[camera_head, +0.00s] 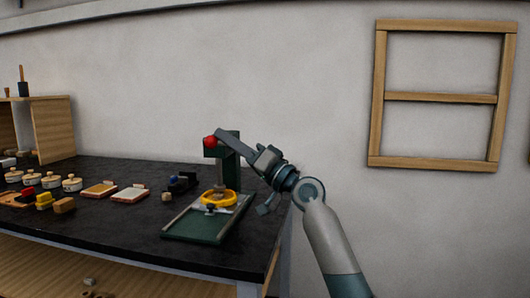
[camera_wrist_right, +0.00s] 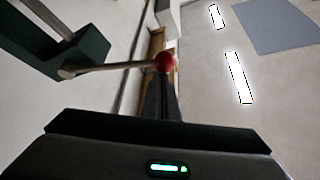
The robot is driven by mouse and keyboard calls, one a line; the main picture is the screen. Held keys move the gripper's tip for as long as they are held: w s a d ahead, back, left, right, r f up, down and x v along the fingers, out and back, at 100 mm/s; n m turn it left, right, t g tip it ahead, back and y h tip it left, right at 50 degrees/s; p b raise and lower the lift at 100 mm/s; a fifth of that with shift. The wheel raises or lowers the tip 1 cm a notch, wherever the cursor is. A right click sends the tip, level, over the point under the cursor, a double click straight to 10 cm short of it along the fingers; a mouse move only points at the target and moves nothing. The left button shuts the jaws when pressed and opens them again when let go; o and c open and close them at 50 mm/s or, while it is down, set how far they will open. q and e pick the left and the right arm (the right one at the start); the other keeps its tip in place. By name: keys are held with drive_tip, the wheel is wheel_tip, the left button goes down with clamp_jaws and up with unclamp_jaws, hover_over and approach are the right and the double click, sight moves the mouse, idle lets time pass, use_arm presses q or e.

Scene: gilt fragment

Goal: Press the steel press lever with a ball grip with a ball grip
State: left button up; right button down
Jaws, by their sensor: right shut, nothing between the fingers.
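The press (camera_head: 229,165) is a dark green upright column on a green base near the right end of the dark table. Its lever ends in a red ball grip (camera_head: 210,142) at the column's upper left. In the right wrist view the steel lever rod (camera_wrist_right: 112,67) runs in from the left to the red ball (camera_wrist_right: 165,62). My right gripper (camera_head: 219,134) is shut and empty, reaching in from the right. Its fingertips (camera_wrist_right: 164,78) are right by the ball; I cannot tell whether they touch. My left gripper is not in view.
On the press base lies a yellow ring (camera_head: 218,198). Left of it are a small dark device with a blue knob (camera_head: 174,180), shallow trays (camera_head: 130,194), several lidded pots (camera_head: 72,184) and small blocks. A wooden shelf (camera_head: 52,127) stands at the far left. The air above the press is clear.

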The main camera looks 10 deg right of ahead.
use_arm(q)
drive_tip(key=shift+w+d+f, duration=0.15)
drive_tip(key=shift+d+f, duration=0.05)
use_arm(e)
drive_tip(key=w+d+v, duration=0.1)
drive_tip(key=v, duration=0.8)
drive_tip(key=shift+s+d+r, duration=0.2)
drive_tip(key=shift+d+r, duration=0.05)
drive_tip(key=shift+d, duration=0.1)
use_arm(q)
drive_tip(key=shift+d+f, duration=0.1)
